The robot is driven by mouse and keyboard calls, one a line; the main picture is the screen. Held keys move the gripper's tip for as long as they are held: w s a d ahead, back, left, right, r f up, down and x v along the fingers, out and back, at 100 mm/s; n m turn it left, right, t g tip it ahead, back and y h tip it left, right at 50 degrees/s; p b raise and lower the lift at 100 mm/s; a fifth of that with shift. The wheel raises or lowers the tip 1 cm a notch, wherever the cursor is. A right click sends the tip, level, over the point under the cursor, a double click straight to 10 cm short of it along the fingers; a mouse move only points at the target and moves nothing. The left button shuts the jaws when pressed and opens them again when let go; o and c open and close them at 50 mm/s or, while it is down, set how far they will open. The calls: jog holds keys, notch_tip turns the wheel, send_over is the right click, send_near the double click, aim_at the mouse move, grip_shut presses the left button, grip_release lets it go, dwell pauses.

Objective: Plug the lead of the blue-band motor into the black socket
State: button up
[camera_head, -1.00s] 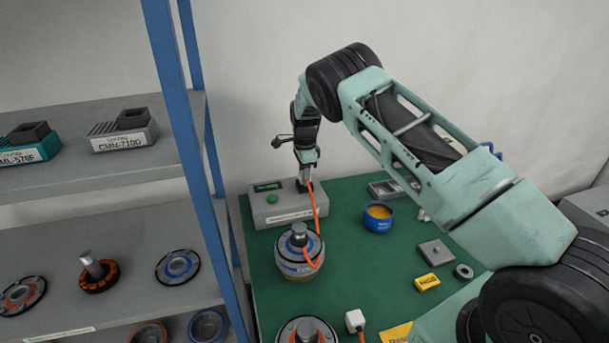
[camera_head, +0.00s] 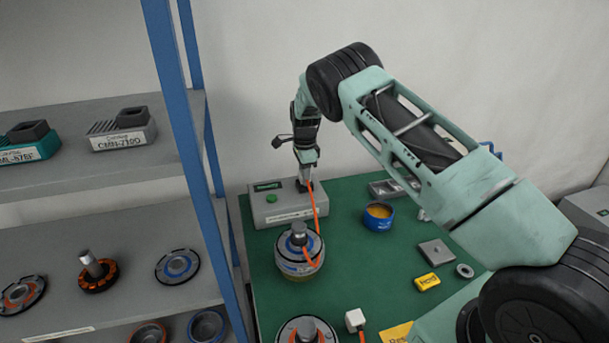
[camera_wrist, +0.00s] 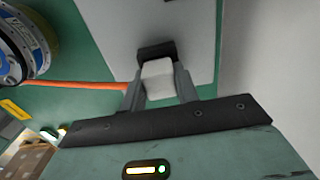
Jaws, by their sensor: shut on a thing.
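The blue-band motor (camera_head: 293,268) stands on the green bench mat, with its orange lead (camera_head: 315,212) rising to my gripper (camera_head: 304,181). In the wrist view my gripper (camera_wrist: 160,88) is shut on the lead's white plug (camera_wrist: 157,78). The black socket (camera_wrist: 156,49) is directly beyond the plug, on top of the grey box (camera_head: 268,213). The plug's front edge meets or overlaps the socket in this view; I cannot tell how deep it sits. The head view hides the plug behind my gripper.
Another motor (camera_head: 306,333) stands at the front, near a white plug (camera_head: 355,319) on an orange lead. A blue cup (camera_head: 378,222), a yellow box (camera_head: 427,283) and a metal block (camera_head: 436,252) lie to the right. A shelf's blue post (camera_head: 188,130) stands left.

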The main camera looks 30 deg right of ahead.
jog(key=shift+f, duration=0.1)
jog(key=o, duration=1.2)
notch_tip(320, 180, up, 17)
jog(key=b, duration=0.3)
jog(key=shift+r, duration=0.2)
jog(key=shift+s, duration=0.1)
